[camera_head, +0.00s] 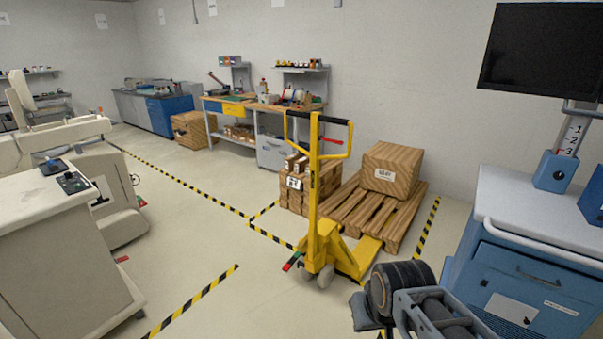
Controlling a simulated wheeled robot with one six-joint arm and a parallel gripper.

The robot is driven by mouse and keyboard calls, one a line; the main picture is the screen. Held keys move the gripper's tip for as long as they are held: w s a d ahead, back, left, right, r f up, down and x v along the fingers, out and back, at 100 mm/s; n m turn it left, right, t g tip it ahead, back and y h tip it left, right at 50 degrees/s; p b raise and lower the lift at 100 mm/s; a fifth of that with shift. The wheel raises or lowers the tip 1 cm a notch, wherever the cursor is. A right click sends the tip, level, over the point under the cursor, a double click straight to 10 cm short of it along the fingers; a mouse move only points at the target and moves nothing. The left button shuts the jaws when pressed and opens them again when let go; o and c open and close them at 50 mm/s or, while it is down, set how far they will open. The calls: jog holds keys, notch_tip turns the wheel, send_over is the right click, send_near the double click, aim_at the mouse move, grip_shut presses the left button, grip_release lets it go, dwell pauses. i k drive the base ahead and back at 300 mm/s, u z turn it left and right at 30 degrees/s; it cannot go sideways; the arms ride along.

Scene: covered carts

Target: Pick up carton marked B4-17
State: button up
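A large brown carton (391,170) sits on the right part of a wooden pallet (364,212). It has a white label on its front whose print is too small to read. A stack of smaller brown cartons (296,190) stands at the pallet's left, partly behind the pallet jack's mast. One carton there carries a white label with bold black marks that I cannot read surely. A dark and grey part of my arm shows at the bottom right, well in front of the pallet. I cannot make out gripper fingers on it, and nothing held shows.
A yellow pallet jack (318,231) stands in front of the pallet, its mast between me and the cartons. A blue cart (520,287) is close on the right, a beige machine (59,252) on the left. Striped floor tape marks open floor between them. Workbenches (262,105) line the back wall.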

aim_at(300, 165)
jog(key=u, duration=0.4)
jog(key=k, duration=0.6)
jog(key=u, duration=0.65)
jog(key=i, duration=4.1)
jog(key=z, duration=0.35)
jog(key=i, duration=2.45)
jog(key=z, duration=0.75)
jog(key=i, duration=1.3)
jog(key=z, duration=0.75)
